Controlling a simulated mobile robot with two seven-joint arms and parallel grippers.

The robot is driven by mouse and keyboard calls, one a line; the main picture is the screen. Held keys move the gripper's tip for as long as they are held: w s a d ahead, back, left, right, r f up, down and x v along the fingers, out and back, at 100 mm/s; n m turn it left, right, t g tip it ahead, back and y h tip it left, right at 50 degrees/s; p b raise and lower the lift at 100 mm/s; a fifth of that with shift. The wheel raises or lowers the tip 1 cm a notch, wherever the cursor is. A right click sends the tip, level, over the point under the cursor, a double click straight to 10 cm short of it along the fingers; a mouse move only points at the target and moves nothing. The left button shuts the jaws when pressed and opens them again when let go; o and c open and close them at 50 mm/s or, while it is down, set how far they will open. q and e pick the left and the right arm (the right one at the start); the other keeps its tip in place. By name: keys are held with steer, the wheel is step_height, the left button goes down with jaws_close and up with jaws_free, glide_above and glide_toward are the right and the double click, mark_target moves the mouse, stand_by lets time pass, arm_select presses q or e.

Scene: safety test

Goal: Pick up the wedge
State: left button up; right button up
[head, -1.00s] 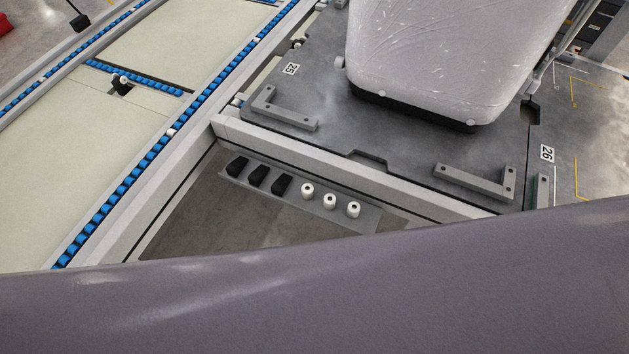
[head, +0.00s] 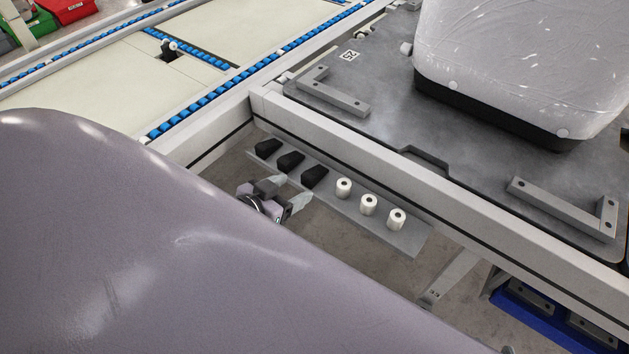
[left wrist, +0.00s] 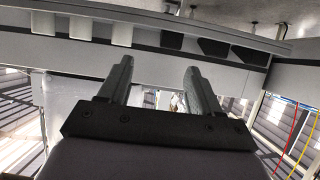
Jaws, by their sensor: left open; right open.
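Three black wedges lie in a row on a narrow grey shelf in the head view: the left wedge (head: 267,147), the middle wedge (head: 290,160) and the right wedge (head: 314,176). They also show at the top right of the left wrist view, the right one as a dark block (left wrist: 172,40). My left gripper (head: 294,188) is open and empty, just in front of the shelf near the middle and right wedges. Its two spread fingers show in the left wrist view (left wrist: 157,78), with a gap between them. It appears apart from the wedges. My right gripper is not in view.
Several white rollers, such as one (head: 368,204), stand on the same shelf (head: 408,240) right of the wedges. A pale frame beam (head: 350,150) runs close behind the shelf. A wrapped seat-like object (head: 520,60) rests on the platform beyond. My arm covers the lower left.

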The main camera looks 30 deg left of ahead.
mark_target(308, 176)
arm_select(q)
steer(key=b+x, duration=0.1)
steer(key=x, duration=0.1)
steer(key=a+b+x, duration=0.1)
steer(key=b+x, duration=0.1)
steer(key=x, duration=0.1)
steer(key=b+x, duration=0.1)
steer(key=x, duration=0.2)
steer(key=shift+a+f+b, duration=0.25)
steer(key=shift+f+b, duration=0.1)
steer(key=shift+w+f, duration=0.1)
steer(key=shift+w, duration=0.35)
arm_select(e)
steer(key=shift+w+a+f+n+t+y, duration=0.2)
steer(key=shift+w+a+f, duration=0.15)
steer(key=shift+a, duration=0.25)
steer(key=shift+w+a+f+n+t+y, duration=0.1)
steer(key=shift+w+a+f+y, duration=0.15)
steer(key=shift+a, duration=0.35)
arm_select(q)
steer(key=c, duration=1.1)
